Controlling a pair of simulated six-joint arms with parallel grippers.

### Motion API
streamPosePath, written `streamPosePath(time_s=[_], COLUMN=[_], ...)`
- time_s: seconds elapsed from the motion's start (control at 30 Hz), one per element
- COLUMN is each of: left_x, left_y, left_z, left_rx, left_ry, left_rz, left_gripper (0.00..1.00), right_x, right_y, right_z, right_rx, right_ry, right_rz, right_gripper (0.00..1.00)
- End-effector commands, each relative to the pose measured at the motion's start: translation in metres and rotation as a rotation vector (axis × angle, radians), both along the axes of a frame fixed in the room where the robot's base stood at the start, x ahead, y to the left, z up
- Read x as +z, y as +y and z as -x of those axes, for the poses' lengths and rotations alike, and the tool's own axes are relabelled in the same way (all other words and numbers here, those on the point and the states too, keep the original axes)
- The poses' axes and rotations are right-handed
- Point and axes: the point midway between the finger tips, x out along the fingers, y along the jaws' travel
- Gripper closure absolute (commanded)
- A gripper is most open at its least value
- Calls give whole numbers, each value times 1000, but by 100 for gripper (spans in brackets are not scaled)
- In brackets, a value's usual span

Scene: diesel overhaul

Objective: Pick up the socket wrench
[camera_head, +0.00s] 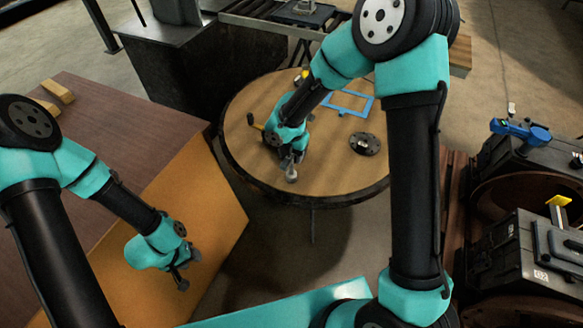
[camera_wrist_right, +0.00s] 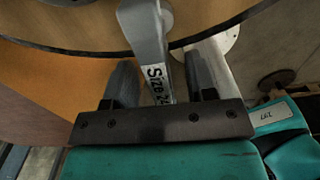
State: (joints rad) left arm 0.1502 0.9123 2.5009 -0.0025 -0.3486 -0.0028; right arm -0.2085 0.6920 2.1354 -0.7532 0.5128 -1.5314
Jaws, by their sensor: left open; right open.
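The socket wrench (camera_wrist_right: 150,45) is a grey metal bar with "SIZE 24" lettering. In the right wrist view it lies between the two spread fingers of my right gripper (camera_wrist_right: 165,80), its far end by the round table's edge. I cannot tell whether either finger touches it. In the head view my right gripper (camera_head: 291,158) is at the near edge of the round table (camera_head: 325,185), and a small grey rounded end (camera_head: 292,175), probably the wrench's, shows below it. My left gripper (camera_head: 183,275) is open and empty over the orange surface at left.
On the round table are a blue frame (camera_head: 351,103), a dark round flange (camera_head: 365,143) and a yellow-ended tool (camera_head: 256,123). A brown table with an orange side (camera_head: 205,205) stands at left. Dark engine parts (camera_head: 525,250) stand at right.

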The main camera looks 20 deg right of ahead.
Motion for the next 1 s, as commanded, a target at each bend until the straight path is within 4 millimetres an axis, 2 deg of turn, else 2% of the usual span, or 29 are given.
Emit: streamPosePath(time_s=[0.23, 0.77, 1.0], left_x=[0, 0, 0], left_y=[0, 0, 0], left_z=[0, 0, 0], left_rx=[0, 0, 0], left_ry=[0, 0, 0], left_rz=[0, 0, 0], left_gripper=[57, 57, 57], right_x=[0, 0, 1], right_y=[0, 0, 0], right_z=[0, 0, 0], right_rx=[0, 0, 0], right_ry=[0, 0, -1], right_rz=[0, 0, 0], right_gripper=[50, 100, 100])
